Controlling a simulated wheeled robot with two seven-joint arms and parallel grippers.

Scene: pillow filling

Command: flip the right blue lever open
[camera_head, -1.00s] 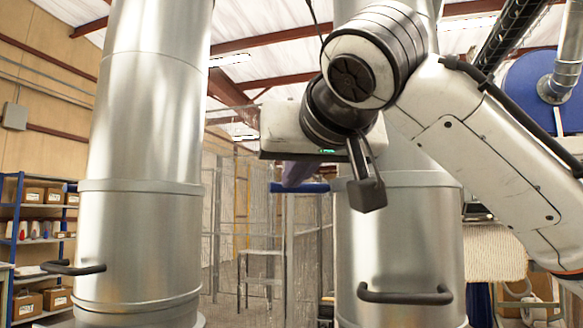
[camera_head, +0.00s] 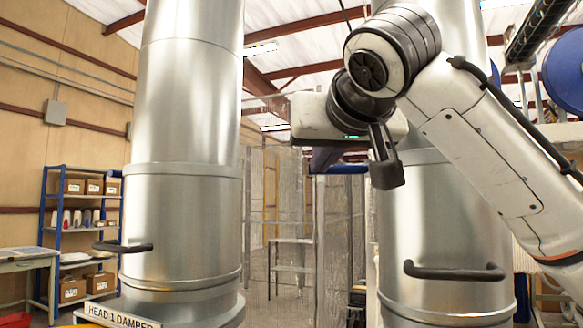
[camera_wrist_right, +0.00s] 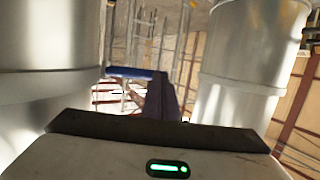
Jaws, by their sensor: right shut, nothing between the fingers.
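A blue lever (camera_head: 345,169) shows as a short blue bar by the right metal duct, partly hidden behind my right gripper. In the right wrist view the blue bar (camera_wrist_right: 135,73) lies between the two ducts, beside a dark purple-blue piece whose link to it I cannot make out. My right gripper (camera_head: 387,177) is in front of the right duct, its dark fingers shut and pointing down, with nothing held. Whether it touches the lever is unclear. My left gripper is not in view.
The left duct (camera_head: 185,120) and right duct (camera_head: 440,200) carry dark handles (camera_head: 122,247) (camera_head: 453,270). A sign (camera_head: 120,315) reads "HEAD 1 DAMPER". A blue shelf (camera_head: 85,220) stands far left. Clear curtains hang between the ducts.

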